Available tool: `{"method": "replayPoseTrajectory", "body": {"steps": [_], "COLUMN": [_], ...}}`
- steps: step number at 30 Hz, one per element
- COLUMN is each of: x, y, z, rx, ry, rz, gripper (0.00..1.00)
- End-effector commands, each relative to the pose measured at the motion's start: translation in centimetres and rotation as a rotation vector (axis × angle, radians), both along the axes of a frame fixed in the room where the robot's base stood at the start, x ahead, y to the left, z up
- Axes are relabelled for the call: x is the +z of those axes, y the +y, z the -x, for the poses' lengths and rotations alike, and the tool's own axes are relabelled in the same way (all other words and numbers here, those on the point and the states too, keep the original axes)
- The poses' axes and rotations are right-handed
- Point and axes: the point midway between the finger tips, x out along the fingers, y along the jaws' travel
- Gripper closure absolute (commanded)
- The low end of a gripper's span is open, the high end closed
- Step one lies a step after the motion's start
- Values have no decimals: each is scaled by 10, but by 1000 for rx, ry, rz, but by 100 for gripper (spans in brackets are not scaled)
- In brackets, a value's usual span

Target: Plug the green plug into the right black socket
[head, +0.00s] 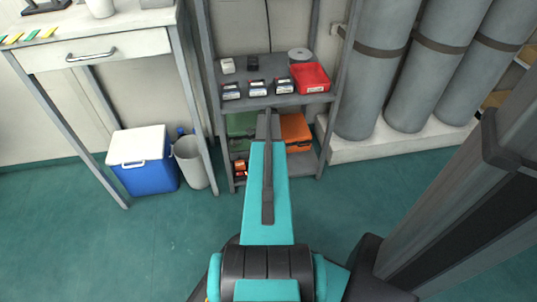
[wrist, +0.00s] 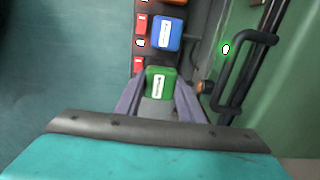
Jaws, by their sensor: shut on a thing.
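In the wrist view my gripper (wrist: 159,87) is shut on the green plug (wrist: 158,80), a green block with a white label, with one grey finger on each side. Just beyond it is a blue plug (wrist: 168,33) with a white label, beside a dark strip with red-and-white tags (wrist: 139,66). Whether the green plug touches anything ahead or below is not clear. I cannot make out the right black socket in either view. In the head view my teal arm reaches away towards the shelf rack, and its gripper end cannot be made out.
In the head view a shelf rack (head: 272,101) holds a red tray (head: 310,78). Grey cylinders (head: 375,70) stand right; a blue cooler (head: 146,176) stands left.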

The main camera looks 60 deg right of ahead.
Motion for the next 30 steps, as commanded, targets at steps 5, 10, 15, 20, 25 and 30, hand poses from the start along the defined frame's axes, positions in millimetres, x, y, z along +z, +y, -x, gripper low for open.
{"method": "replayPoseTrajectory", "body": {"steps": [5, 10, 15, 20, 25, 30], "x": [-12, -18, -22, -23, -23, -22], "y": [0, 0, 0, 0, 0, 0], "z": [0, 0, 0, 0, 0, 0], "rx": [0, 0, 0, 0, 0, 0], "ry": [0, 0, -1, -1, 0, 0], "rz": [0, 0, 1, 1, 0, 0], "gripper": [92, 92, 92, 92, 92, 92]}}
